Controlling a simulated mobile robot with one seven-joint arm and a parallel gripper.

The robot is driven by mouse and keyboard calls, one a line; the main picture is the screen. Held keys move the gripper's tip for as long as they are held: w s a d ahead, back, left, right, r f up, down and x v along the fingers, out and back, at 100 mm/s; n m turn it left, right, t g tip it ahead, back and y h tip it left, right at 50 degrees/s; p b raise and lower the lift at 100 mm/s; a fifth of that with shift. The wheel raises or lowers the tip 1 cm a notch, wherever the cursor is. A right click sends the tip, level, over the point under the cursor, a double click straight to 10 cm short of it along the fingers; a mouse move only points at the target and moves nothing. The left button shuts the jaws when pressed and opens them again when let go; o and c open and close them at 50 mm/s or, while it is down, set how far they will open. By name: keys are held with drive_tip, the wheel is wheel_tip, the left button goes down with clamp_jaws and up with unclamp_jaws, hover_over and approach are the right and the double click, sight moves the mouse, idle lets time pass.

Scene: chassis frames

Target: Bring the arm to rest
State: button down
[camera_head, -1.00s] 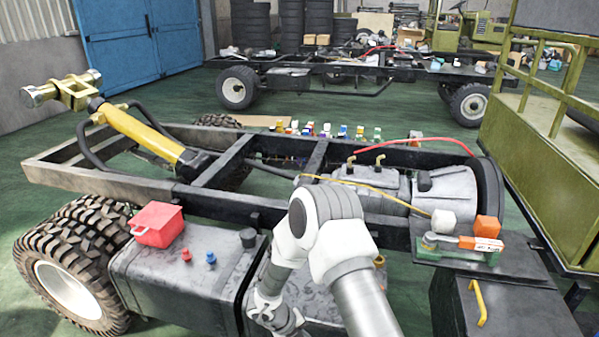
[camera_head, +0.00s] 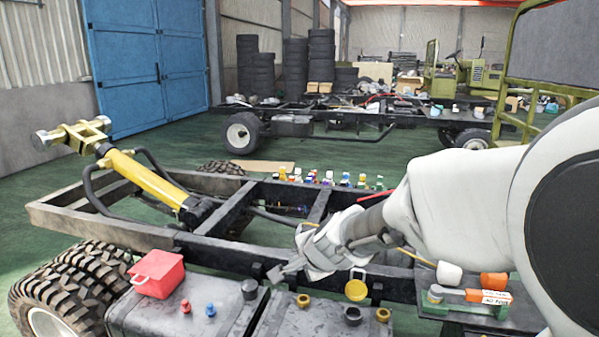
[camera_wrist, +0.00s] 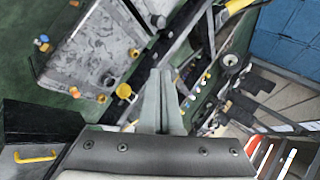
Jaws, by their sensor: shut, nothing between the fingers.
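My white arm comes in from the right edge of the head view and reaches left over the chassis frame (camera_head: 215,222). My gripper (camera_head: 283,271) is at its end, tilted down and left, above the near rail and the grey tanks (camera_head: 270,325). In the wrist view the two fingers of my gripper (camera_wrist: 160,75) lie together with nothing between them. My arm hides part of the frame's right half and what is behind it.
A red box (camera_head: 158,274), a red knob (camera_head: 185,306) and a blue knob (camera_head: 210,310) stand on the left tank. A yellow cup-like piece (camera_head: 356,288) is right of my gripper. A white cup (camera_head: 448,274) and an orange one (camera_head: 494,282) stand at right. Several small coloured items line the far rail.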

drive_tip(key=s+d+r+n+g+h, duration=0.1)
drive_tip(key=s+d+n, duration=0.3)
drive_tip(key=s, duration=0.4)
drive_tip(key=s+d+r+n+g+h, duration=0.1)
drive_tip(key=s+d+r+n, duration=0.2)
drive_tip(key=s, duration=0.6)
drive_tip(key=s+d+r+n+h+p, duration=0.1)
drive_tip(key=s+d+r+n, duration=0.1)
drive_tip(key=s+d+n, duration=0.3)
drive_tip(key=s+d, duration=0.2)
drive_tip(key=s, duration=0.2)
drive_tip(key=shift+d+r+g+h, duration=0.15)
drive_tip(key=shift+d+g+h, duration=0.15)
drive_tip(key=shift+g, duration=0.1)
